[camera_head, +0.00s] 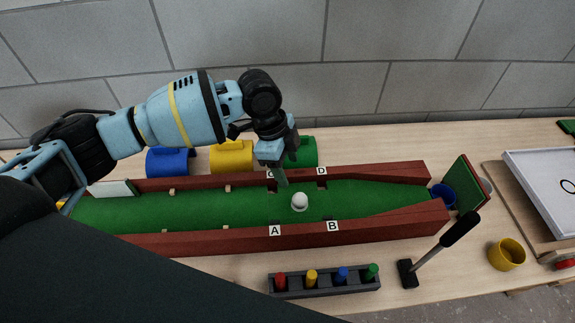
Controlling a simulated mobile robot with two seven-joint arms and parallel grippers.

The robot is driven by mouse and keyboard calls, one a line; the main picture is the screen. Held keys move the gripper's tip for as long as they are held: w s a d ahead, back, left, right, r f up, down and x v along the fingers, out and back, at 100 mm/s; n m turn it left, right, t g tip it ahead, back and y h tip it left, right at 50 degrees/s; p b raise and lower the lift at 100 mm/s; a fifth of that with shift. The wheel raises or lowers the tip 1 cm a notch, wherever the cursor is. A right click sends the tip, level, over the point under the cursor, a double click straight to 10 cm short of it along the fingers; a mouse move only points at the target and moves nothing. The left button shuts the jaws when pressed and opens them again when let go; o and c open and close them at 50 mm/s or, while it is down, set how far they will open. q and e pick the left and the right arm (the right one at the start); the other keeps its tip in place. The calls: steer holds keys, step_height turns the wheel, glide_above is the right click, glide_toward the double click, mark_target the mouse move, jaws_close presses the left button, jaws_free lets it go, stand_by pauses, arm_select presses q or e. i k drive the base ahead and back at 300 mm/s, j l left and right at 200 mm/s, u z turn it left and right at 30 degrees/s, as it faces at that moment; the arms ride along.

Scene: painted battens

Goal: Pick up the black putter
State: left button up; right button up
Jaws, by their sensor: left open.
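The black putter (459,229) is at the right front of the table, with its black grip tilted up to the right, a thin metal shaft and a black head (407,273) low at the left end. My left gripper (277,178) is open and points down over the far side of the green lane, near the letter C mark and left of the white ball (299,202). It is well to the left of the putter and holds nothing that I can see. My right gripper is not in view.
The green lane (200,212) has red side rails. A dark rack (322,284) with coloured pegs stands left of the putter head. A yellow cup (507,254) stands to its right. A green flap (462,185) and blue cup (443,196) are behind the grip.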

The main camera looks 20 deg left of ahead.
mark_target(471, 219)
steer(key=z, duration=0.85)
steer(key=k, duration=0.5)
